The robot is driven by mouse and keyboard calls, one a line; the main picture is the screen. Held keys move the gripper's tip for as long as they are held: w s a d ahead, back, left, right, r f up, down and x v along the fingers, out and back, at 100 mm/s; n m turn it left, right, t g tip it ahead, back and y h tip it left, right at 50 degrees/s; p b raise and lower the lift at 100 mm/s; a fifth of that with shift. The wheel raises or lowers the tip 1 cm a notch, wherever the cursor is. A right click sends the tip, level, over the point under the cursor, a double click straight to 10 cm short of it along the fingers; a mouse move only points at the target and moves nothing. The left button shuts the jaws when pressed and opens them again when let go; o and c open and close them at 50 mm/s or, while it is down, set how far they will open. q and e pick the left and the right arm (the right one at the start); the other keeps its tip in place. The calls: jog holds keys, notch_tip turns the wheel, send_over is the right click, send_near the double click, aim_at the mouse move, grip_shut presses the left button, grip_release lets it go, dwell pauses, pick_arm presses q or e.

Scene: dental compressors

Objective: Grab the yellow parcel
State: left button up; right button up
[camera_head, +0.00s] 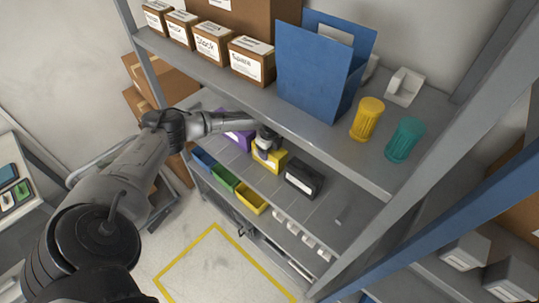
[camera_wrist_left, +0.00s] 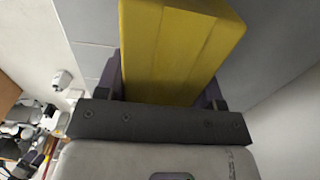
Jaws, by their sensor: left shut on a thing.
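The yellow parcel (camera_head: 262,164) is on the middle shelf in the head view, between a purple box and a black box. It fills the upper middle of the left wrist view (camera_wrist_left: 175,50) as a large yellow block. My left gripper (camera_head: 267,143) reaches in from the left and is shut on the yellow parcel, with a finger along each side of it in the wrist view. The gripper hides part of the parcel's top in the head view. I cannot tell whether the parcel touches the shelf. My right gripper is not in view.
The purple box (camera_head: 239,138) and black box (camera_head: 304,180) flank the parcel closely. The upper shelf (camera_head: 320,130) holds labelled cartons, a blue holder (camera_head: 315,75), and yellow and teal cups. Blue, green and yellow bins (camera_head: 250,202) sit along the front. A grey post (camera_head: 375,243) stands right.

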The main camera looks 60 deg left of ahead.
pick_arm(q)
jog(key=c, duration=0.4)
jog(key=shift+o, duration=0.2)
jog(key=shift+r, duration=0.1)
